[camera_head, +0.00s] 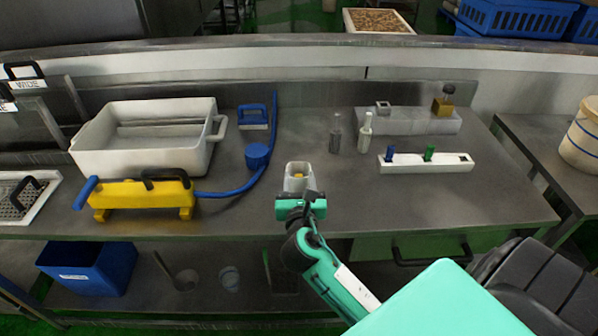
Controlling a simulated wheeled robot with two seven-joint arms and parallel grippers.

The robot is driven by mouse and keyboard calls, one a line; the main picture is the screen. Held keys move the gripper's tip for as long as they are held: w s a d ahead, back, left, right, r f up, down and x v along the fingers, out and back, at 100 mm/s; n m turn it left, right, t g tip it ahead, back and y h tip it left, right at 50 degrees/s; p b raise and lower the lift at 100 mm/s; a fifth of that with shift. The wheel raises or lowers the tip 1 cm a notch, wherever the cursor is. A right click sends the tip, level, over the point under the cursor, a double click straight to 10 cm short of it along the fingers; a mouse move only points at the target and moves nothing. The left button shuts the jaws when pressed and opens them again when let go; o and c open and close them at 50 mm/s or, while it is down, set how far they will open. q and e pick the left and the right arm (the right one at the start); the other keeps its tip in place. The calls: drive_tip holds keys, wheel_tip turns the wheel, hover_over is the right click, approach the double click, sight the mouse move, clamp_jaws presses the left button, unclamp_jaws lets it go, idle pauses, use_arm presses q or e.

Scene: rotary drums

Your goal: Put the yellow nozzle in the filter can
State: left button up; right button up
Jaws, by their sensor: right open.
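A small yellow piece, which looks like the yellow nozzle (298,175), shows inside the open top of a pale grey can (291,184) on the metal bench. This can appears to be the filter can. It stands near the bench's front edge, in the middle of the view. My right gripper (300,193) is open, right at the near side of the can, and its body hides the can's lower part. I cannot tell whether the fingers touch the can. My left gripper is not in view.
A yellow machine (150,197) with a blue hose (236,192) lies left, before a white tub (135,160). Two small bottles (365,134) and a white rack (450,163) stand right, before a grey block (410,122). The bench's front right is clear.

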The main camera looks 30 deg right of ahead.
drive_tip(key=v, duration=0.6)
drive_tip(key=shift+s+a+b, duration=0.2)
drive_tip(key=shift+s+b, duration=0.1)
drive_tip(key=shift+b, duration=0.1)
